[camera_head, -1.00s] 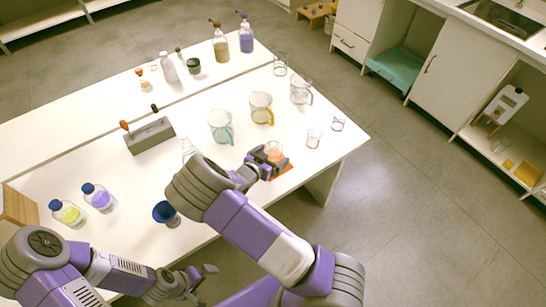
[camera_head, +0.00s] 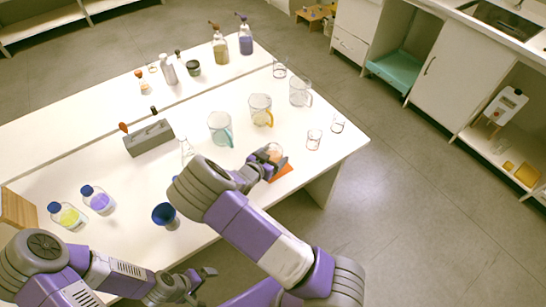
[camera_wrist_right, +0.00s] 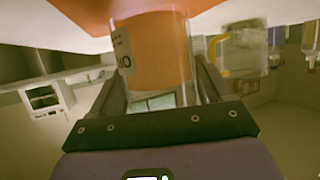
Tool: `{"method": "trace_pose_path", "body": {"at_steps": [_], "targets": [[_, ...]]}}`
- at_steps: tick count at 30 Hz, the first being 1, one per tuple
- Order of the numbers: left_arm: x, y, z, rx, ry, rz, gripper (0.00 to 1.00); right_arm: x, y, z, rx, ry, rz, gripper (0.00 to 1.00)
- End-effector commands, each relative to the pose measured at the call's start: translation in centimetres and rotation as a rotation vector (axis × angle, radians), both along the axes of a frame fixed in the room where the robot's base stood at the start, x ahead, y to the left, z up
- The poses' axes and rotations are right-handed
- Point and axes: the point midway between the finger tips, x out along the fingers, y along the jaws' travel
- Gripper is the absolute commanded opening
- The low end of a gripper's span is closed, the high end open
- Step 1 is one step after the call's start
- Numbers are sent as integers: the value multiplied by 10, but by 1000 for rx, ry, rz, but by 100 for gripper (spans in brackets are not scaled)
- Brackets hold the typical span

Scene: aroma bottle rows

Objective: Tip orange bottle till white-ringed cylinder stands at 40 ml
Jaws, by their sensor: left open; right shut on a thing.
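My right gripper (camera_head: 268,165) is shut on a clear vessel with orange contents (camera_head: 275,151), near the front right edge of the table. In the right wrist view, the vessel (camera_wrist_right: 155,50) sits between the two fingers, with a partly hidden printed label on its side. An orange mat (camera_head: 285,170) shows just beside and below it; I cannot tell whether the vessel touches it. My left gripper (camera_head: 203,284) is open and empty, low in the head view, off the table's front edge. I cannot make out a white-ringed cylinder for certain.
Several jugs stand behind the gripper, including a teal-handled one (camera_head: 219,128) and a yellow-handled one (camera_head: 260,110). Small glasses (camera_head: 314,139) stand to the right. A conical flask (camera_head: 187,148) is close behind my right arm. A grey rack (camera_head: 149,138) stands farther left.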

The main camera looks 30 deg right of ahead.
Motion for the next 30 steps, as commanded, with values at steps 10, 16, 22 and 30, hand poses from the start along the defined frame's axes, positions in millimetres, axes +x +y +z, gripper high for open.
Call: {"method": "trace_pose_path", "body": {"at_steps": [10,16,22,30], "targets": [[0,0,20,0,0,0,100,0,0,53,2,-4,-1,33],[0,0,32,0,0,0,100,0,0,88,1,-3,0,33],[0,0,25,0,0,0,100,-5,17,89,2,2,64,33],[0,0,-14,0,0,0,100,-21,107,58,5,-1,431,33]]}}
